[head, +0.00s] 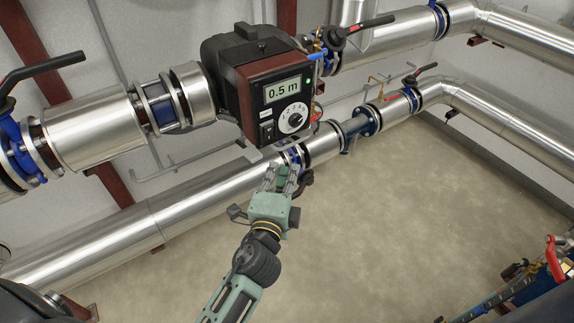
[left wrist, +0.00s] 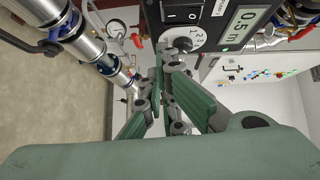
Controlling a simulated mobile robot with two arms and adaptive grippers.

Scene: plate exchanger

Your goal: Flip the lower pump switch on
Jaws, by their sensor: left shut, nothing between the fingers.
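One pump (head: 262,80) is in view, on the upper pipe. Its dark front panel has a display reading 0.5 m, a small green light and a round white dial (head: 293,117). A black rocker switch (head: 267,131) sits at the panel's lower left. In the left wrist view the switch (left wrist: 181,14) shows I and O marks; which side is pressed I cannot tell. My left gripper (head: 284,170) is shut and empty, below the panel in the head view. In the left wrist view its fingertips are near the dial (left wrist: 184,40); contact is unclear. My right gripper is out of view.
A black-handled valve (head: 338,38) stands right of the pump, another (head: 40,70) at far left.

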